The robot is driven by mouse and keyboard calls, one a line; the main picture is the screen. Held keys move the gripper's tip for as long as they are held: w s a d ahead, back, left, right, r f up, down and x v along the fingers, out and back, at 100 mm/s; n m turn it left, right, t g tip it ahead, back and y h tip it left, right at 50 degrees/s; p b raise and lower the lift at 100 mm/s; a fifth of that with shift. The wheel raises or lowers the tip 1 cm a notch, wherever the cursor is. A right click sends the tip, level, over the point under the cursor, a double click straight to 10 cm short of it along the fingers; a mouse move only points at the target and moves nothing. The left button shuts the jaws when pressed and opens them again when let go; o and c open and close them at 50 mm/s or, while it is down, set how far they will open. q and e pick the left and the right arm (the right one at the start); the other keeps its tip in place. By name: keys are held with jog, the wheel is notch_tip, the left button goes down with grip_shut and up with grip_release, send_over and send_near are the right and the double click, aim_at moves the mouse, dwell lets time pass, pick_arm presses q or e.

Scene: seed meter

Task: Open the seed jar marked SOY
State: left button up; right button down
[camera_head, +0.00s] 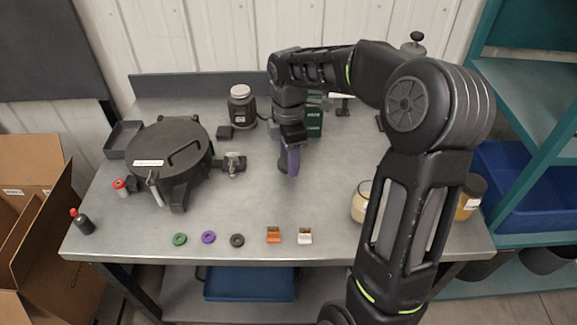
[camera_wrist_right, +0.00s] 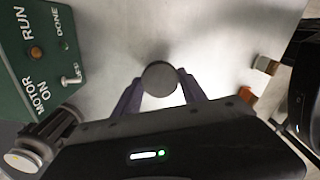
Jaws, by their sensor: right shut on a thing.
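A glass jar with pale contents (camera_head: 361,202) stands on the right side of the bench, partly hidden by my right arm; its top appears to have no dark lid. A second jar with amber contents (camera_head: 467,204) and a dark lid stands further right, also partly hidden. I cannot read a SOY mark on either. My right gripper (camera_head: 289,160) points down over the middle of the bench, away from both jars. Its purple fingers are shut on a dark round piece (camera_wrist_right: 160,78), which I cannot identify for sure. My left gripper is not in view.
A black round seed meter (camera_head: 168,150) stands on the left of the bench. A green switch box (camera_head: 315,122) and a dark bottle (camera_head: 241,106) stand behind my gripper. Coloured rings and small blocks (camera_head: 274,235) line the front edge. The middle is clear.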

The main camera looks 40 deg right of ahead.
jog(key=shift+f, duration=1.85)
jog(key=shift+f, duration=0.15)
jog(key=c, duration=0.6)
grip_release()
jog(key=shift+c, duration=0.2)
notch_tip(320, 180, up, 12)
jog(key=shift+r, duration=0.2)
jog(key=shift+s, duration=0.1)
